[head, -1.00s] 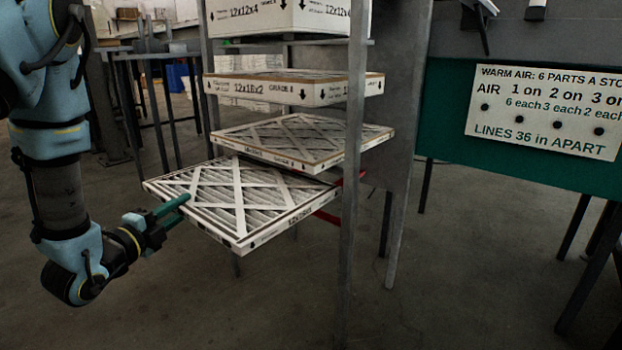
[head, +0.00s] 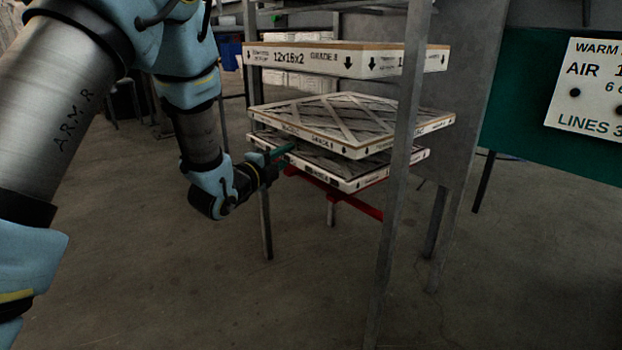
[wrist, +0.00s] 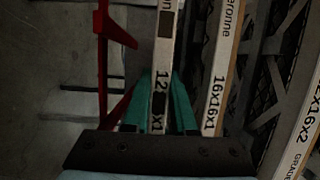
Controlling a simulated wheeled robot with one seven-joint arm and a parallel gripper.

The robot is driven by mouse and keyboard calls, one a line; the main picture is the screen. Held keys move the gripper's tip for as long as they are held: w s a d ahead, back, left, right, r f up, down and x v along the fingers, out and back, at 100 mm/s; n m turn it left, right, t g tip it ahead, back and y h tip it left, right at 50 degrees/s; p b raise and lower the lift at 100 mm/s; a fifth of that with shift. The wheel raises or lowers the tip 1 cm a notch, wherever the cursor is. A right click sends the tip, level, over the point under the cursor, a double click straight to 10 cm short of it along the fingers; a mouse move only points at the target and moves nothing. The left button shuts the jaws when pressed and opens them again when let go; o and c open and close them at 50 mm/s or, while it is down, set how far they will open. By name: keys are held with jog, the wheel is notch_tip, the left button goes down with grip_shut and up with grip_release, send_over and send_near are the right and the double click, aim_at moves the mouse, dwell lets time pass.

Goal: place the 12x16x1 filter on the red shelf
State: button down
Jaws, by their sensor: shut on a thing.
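My gripper (head: 284,152) is shut on the near edge of the 12x16x1 filter (head: 345,172), a thin white-framed pleated filter held roughly level in the rack. In the wrist view, the teal fingers (wrist: 160,95) clasp its edge (wrist: 165,50), and the label is partly hidden. The red shelf (head: 350,201) shows as red bars below the filter in the head view and to its left in the wrist view (wrist: 101,60). The filter is over the shelf; whether they touch I cannot tell.
A 16x16x1 filter (head: 350,118) lies close above the held one, its label readable in the wrist view (wrist: 215,100). A 12x16x2 filter (head: 320,62) sits higher. A grey rack post (head: 398,180) stands in front. The floor left of the rack is clear.

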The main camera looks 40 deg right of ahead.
aim_at(307, 150)
jog(key=d, duration=0.3)
jog(key=d+b, duration=0.1)
jog(key=d, duration=0.2)
jog(key=shift+s+d+f+b, duration=0.15)
jog(key=shift+s+d+b, duration=0.05)
jog(key=shift+b, duration=0.1)
jog(key=shift+d+f+b, duration=0.25)
jog(key=shift+f+b, duration=0.2)
jog(key=shift+f, duration=0.3)
jog(key=f+b, duration=0.3)
jog(key=f, duration=0.2)
jog(key=shift+d+f, duration=0.1)
jog(key=shift+d, duration=0.1)
